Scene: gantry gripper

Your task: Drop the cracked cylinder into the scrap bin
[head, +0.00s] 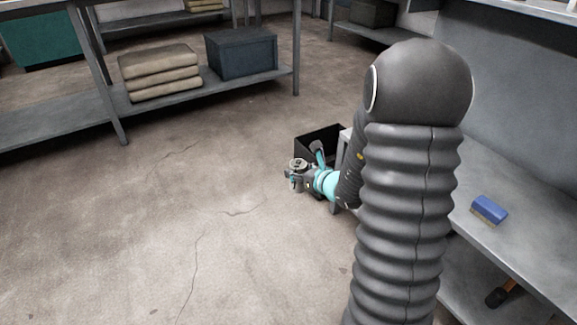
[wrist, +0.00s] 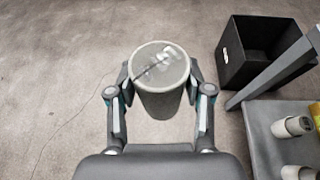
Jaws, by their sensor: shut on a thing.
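My gripper (wrist: 160,88) is shut on a grey cylinder (wrist: 160,98) in the wrist view. The cylinder's round top faces the camera and shows a dark crack line and a pale glossy patch. In the head view my gripper (head: 301,180) and the cylinder (head: 297,163) are small, held out over the floor beside the bench. The scrap bin, a black open box (wrist: 229,62), stands on the floor to the upper right of the cylinder in the wrist view, apart from it. Its rim also shows in the head view (head: 318,134), partly hidden behind my arm and gripper.
A bench leg (wrist: 280,70) stands close to the bin. A grey surface (wrist: 259,135) holds pale cylinders (wrist: 291,127) at right. A blue brush (head: 489,210) lies on the bench (head: 520,245). Open floor (head: 150,220) stretches left; folded cloths (head: 160,72) sit on a far shelf.

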